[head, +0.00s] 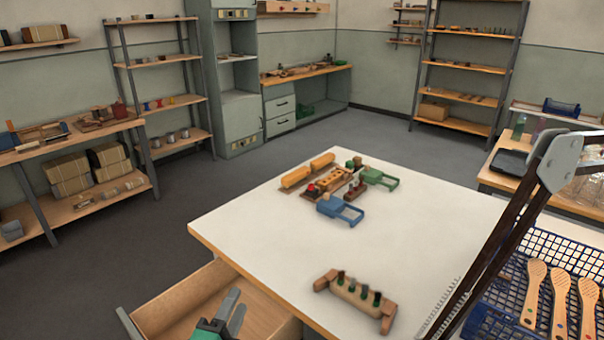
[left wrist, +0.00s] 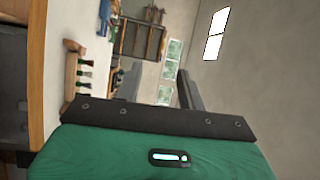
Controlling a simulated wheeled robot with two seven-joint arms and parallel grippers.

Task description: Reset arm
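My left gripper (head: 233,304) is low in the head view, over the open wooden drawer at the table's front left. Its two grey fingers stand apart with nothing seen between them. In the left wrist view the fingers (left wrist: 157,88) also stand apart beyond the green gripper body, and the space between them looks empty. The white table (head: 262,222) is to the right of this gripper. A wooden holder (head: 358,296) with several dark and green tufts lies on its near part, apart from the gripper. My right gripper is in neither view.
The open drawer (head: 172,305) juts out at the table's front left. A blue tray (head: 340,209), a green tray (head: 380,178) and orange blocks (head: 296,176) sit at the far side. Wooden brush bodies (head: 559,299) lie in a blue basket (head: 513,270). A dark slanted bar (head: 510,228) crosses the right.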

